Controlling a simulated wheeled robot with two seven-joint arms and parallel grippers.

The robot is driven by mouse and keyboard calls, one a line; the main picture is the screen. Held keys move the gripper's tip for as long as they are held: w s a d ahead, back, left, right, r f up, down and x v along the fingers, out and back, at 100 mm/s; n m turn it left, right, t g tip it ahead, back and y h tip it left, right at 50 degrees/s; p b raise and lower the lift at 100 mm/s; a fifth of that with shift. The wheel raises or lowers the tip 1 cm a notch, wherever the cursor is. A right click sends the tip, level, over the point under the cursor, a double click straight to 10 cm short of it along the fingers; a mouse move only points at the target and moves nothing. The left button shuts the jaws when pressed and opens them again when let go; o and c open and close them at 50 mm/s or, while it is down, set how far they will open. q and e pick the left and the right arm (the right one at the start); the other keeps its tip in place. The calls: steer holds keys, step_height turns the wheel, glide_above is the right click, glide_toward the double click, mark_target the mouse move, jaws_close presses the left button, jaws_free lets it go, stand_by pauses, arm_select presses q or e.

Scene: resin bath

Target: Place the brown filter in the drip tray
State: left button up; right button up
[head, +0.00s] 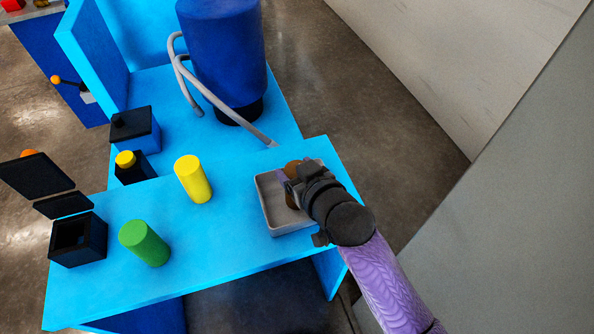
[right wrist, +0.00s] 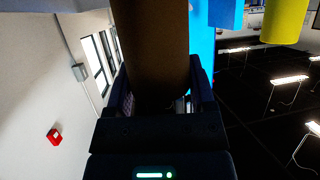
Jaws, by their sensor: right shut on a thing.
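The brown filter (head: 292,168) is mostly hidden behind my right gripper (head: 290,186) in the head view. In the right wrist view the brown filter (right wrist: 158,45) stands large between the two fingers (right wrist: 160,100), and the gripper is shut on it. The drip tray (head: 268,208) is a shallow grey tray on the right part of the blue table. The gripper and filter appear over the tray in the head view; whether the filter touches the tray floor cannot be told. My left gripper is not in view.
A yellow cylinder (head: 193,179) and a green cylinder (head: 144,243) stand on the blue table (head: 215,250) left of the tray. An open black box (head: 78,240) is at the left edge. A large blue tank (head: 222,50) with grey hoses (head: 230,117) stands behind.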

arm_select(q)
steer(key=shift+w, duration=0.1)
arm_select(e)
steer(key=o, duration=1.1)
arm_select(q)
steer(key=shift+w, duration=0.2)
arm_select(e)
steer(key=shift+o, duration=0.9)
